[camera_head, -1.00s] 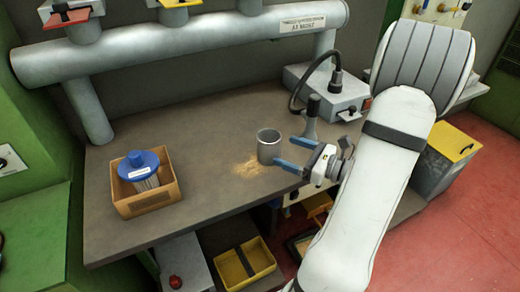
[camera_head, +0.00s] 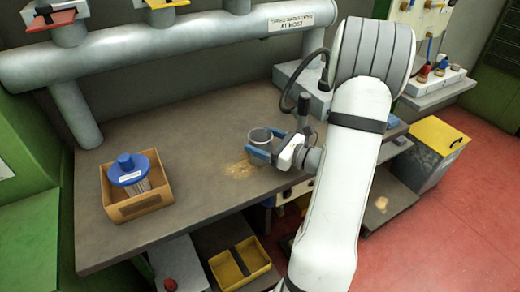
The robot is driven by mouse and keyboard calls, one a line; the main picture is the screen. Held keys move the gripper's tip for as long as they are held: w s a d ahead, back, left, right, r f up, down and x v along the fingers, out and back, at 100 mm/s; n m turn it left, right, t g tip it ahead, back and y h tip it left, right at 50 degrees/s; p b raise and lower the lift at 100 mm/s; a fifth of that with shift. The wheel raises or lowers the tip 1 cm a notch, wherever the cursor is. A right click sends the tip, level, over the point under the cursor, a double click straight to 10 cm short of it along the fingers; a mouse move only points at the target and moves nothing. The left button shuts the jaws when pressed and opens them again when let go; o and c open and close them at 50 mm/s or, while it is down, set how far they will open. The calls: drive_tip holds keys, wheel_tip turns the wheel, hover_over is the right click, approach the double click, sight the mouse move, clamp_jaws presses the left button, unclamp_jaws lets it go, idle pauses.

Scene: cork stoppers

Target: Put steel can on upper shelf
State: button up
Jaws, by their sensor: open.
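The steel can (camera_head: 261,137) is a grey, open-topped cylinder standing upright on the brown workbench. My gripper (camera_head: 265,147) is at the can, with its blue fingers open on either side of it. The near finger crosses in front of the can and hides part of its lower side. I cannot tell whether the fingers touch it. My white arm reaches in from the bottom right. No shelf is clearly identifiable as the upper one; a lower shelf surface (camera_head: 392,205) shows at the right, beneath the bench top.
A cardboard box (camera_head: 140,207) with a blue-lidded jar (camera_head: 128,168) stands on the bench at left. A grey duct (camera_head: 150,55) runs above the back. A yellow tray (camera_head: 240,265) sits below. The bench between box and can is clear.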

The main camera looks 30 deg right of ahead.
drive_tip(key=shift+c, duration=0.3)
drive_tip(key=c, duration=1.1)
